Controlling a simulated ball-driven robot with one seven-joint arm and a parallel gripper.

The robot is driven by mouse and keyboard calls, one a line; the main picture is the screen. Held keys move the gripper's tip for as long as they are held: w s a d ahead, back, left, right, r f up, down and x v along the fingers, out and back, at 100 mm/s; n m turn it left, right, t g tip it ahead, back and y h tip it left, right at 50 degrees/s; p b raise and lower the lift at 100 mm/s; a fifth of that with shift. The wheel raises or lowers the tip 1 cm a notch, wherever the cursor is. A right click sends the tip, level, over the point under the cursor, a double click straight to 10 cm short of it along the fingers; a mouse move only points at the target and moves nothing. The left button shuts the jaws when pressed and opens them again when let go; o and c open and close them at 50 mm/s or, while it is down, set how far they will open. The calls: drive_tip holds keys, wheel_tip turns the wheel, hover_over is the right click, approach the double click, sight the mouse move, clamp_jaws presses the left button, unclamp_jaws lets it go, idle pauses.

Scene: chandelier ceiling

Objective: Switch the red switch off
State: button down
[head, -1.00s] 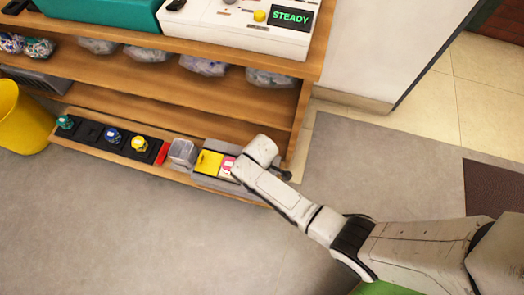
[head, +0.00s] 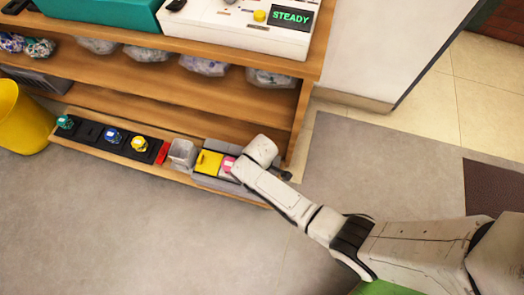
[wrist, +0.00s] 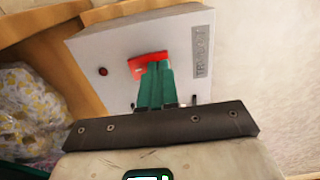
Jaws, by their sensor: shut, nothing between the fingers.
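The red switch (wrist: 141,65) is on a light grey box (wrist: 105,58) in the wrist view. Its red lever lies just beyond my fingertips and is partly hidden by them. My gripper (wrist: 155,72) has teal fingers pressed together, with nothing between them. The tips overlap the lever's lower right side in the picture and seem to touch it. I cannot tell whether the switch is on or off. In the head view my arm's wrist reaches to the lower shelf's right end, and the switch box and fingers are hidden there.
A small dark red round light or button (wrist: 102,71) and a grey label plate (wrist: 203,51) are on the box. A patterned bag (wrist: 32,108) lies at left. The lower shelf holds a yellow block (head: 209,163) and a clear bin (head: 182,154). Floor in front is free.

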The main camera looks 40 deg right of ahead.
wheel_tip(320, 180, up, 6)
drive_tip(key=p, duration=0.6)
drive_tip(key=shift+r, duration=0.2)
idle(0.4)
